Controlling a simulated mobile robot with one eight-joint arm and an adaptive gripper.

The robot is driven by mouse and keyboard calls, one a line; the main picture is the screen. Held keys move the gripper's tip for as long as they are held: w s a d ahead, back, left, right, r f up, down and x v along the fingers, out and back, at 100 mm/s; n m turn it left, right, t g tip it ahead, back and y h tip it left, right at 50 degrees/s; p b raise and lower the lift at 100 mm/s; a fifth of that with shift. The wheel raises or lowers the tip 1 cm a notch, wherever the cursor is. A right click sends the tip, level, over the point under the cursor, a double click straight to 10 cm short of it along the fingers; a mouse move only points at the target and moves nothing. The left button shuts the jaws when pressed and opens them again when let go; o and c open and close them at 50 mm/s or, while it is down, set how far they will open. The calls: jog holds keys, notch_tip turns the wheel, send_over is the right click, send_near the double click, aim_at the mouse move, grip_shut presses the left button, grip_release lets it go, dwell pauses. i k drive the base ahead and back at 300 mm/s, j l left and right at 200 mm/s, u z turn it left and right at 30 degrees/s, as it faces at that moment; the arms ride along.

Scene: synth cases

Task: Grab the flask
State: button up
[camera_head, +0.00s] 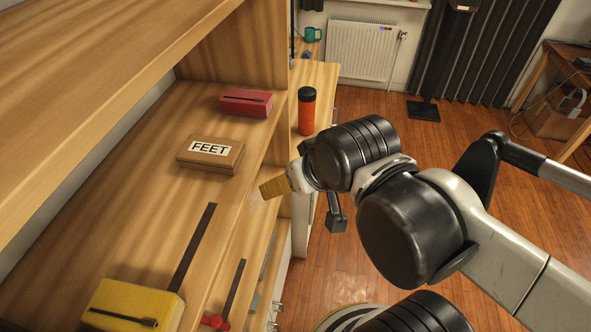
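An orange flask (307,112) with a black lid stands upright on a light wooden surface past the end of the shelf, near the top middle of the head view. My gripper (276,187) is below and slightly left of the flask in the picture, near the shelf's front edge, and apart from the flask. My black and white wrist hides most of the gripper. A tan piece shows at its tip; I cannot tell whether it is part of the gripper or whether the fingers are open.
On the shelf (130,215) lie a box labelled FEET (195,163), a red box (246,102) and a yellow box (130,300). A green mug (312,34) stands behind the flask. The wooden floor (345,260) is open at right.

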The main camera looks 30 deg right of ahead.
aim_at(305, 111)
jog(key=i+l+z, duration=0.3)
jog(key=l, duration=0.3)
jog(key=i+l+z, duration=0.3)
jog(key=i+l, duration=0.25)
